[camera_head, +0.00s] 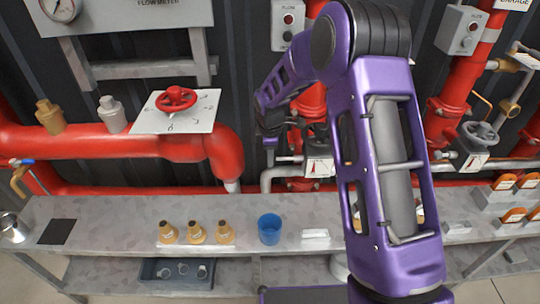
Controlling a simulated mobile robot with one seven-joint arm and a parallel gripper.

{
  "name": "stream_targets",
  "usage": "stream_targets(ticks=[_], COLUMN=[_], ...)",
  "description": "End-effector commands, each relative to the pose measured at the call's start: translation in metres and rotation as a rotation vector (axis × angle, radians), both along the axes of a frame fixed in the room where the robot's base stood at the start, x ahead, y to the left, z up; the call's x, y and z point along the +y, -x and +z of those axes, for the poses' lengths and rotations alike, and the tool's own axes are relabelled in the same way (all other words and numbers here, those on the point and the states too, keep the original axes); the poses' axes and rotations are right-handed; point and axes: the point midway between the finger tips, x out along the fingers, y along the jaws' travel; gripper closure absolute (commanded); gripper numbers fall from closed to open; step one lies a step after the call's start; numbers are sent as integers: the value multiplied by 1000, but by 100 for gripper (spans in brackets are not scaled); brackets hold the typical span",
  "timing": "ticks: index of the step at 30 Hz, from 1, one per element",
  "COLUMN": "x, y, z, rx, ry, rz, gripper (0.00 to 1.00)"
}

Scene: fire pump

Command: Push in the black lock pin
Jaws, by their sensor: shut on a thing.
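My purple arm reaches up and over to the pipes at the back. My gripper (270,157) is small and dark in this view, pointing down beside the red vertical pipe in the middle. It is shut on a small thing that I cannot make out. A short grey stub (290,158) sits just right of the fingertips, in front of the pipe fittings. A dark handwheel (316,135) and a white label plate with a red mark (320,167) are to the right. I cannot pick out the black lock pin for certain at this size.
A grey bench (110,235) runs along the front, with brass fittings (196,233), a blue cup (269,229) and a white block (315,234). A red handwheel (176,99) is on the left pipe (90,142). My forearm covers the area right of centre.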

Motion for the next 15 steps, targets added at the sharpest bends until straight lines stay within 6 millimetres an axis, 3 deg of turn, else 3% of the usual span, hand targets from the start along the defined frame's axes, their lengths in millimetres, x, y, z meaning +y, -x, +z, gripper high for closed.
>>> stream_targets(ticks=[5, 12, 15], x=[-3, -33, -35], y=[0, 0, 0], z=[1, 1, 0], rx=[-1, 0, 0], ry=[0, 0, 1], rz=[-1, -3, 1], gripper=[100, 100, 100])
